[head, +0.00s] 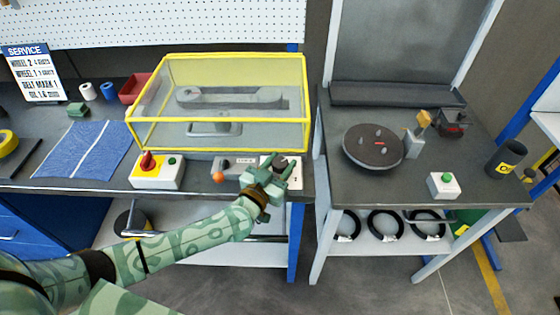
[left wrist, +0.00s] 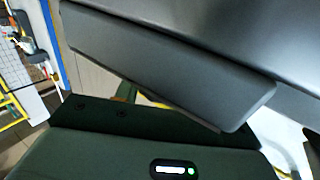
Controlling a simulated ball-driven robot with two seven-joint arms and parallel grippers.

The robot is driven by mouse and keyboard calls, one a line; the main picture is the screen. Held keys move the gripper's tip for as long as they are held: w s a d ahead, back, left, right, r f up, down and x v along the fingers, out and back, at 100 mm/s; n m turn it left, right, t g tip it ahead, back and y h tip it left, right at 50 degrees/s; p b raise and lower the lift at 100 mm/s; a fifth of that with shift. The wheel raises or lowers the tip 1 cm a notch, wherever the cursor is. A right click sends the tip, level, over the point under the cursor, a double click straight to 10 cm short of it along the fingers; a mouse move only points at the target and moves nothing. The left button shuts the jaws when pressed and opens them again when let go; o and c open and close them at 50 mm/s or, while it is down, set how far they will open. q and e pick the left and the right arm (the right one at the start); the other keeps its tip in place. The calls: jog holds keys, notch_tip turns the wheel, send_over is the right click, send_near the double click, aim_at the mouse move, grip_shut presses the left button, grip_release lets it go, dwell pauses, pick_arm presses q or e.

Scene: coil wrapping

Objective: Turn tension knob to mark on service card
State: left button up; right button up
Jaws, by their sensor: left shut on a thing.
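The service card (head: 33,72) stands upright at the back left of the bench. Its lines name wheel 2, wheel 1, a belt mark that reads 1, and oil; the small print is hard to read. My left gripper (head: 276,170) is at the white-faced box (head: 296,173) at the bench's front right corner. It is shut on the dark tension knob there, which it mostly covers. The knob's pointer and scale cannot be made out. My right gripper is not in view.
A yellow-framed clear cover (head: 220,120) stands over a machine just behind. Left of my gripper are a box with an orange knob (head: 218,178) and a red-switch box (head: 157,170). A blue cloth (head: 80,150) lies farther left. A second table (head: 390,185) stands right, across a narrow gap.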

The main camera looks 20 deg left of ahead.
pick_arm(q)
jog(key=shift+f+m+g+h, duration=0.15)
jog(key=shift+m+g+h, duration=0.15)
jog(key=shift+m+h, duration=0.6)
jog(key=shift+h+b, duration=0.3)
jog(key=shift+h, duration=0.2)
jog(key=o, duration=0.9)
jog(key=shift+o, duration=0.2)
jog(key=shift+s+a, duration=0.25)
jog(key=shift+s, duration=0.3)
jog(key=p+v, duration=0.2)
jog(key=v, duration=1.3)
jog(key=shift+r, duration=0.3)
